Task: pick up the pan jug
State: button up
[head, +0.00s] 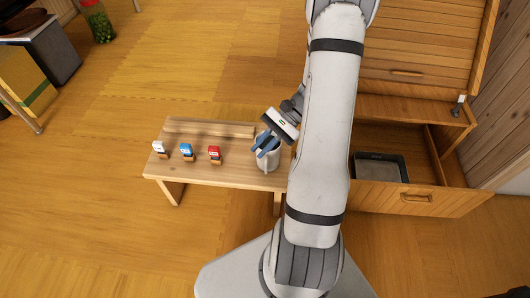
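A light grey-white jug (270,160) stands upright at the right end of a low wooden bench (235,176). My gripper (265,146), with blue fingers, is at the jug's top and covers part of its rim in the head view. I cannot tell whether the fingers touch the jug or are only above it, nor whether they are open or shut. My arm passes just right of the jug.
Small white (159,148), blue (187,151) and red (214,154) topped items stand on the bench left of the jug. A dark tray (405,168) lies in an open wooden drawer (415,199) at right. The floor left of the bench is clear.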

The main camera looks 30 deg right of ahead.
jog(key=d+f+m+t+y+b, duration=0.25)
jog(key=d+f+m+t, duration=0.3)
jog(key=f, duration=0.45)
jog(key=m+t+y, duration=0.1)
jog(key=m+t, duration=0.5)
send_near(266, 172)
jog(key=shift+w+a+r, duration=0.75)
jog(key=shift+a+r, duration=0.2)
jog(key=shift+a, duration=0.05)
jog(key=shift+w+a+f+m+b, duration=0.1)
jog(key=shift+w+f+m+b, duration=0.1)
jog(key=shift+m+b, duration=0.1)
jog(key=b+x, duration=0.2)
jog(key=x, duration=0.5)
jog(key=shift+w, duration=0.1)
grip_shut()
jog(key=shift+r, duration=0.1)
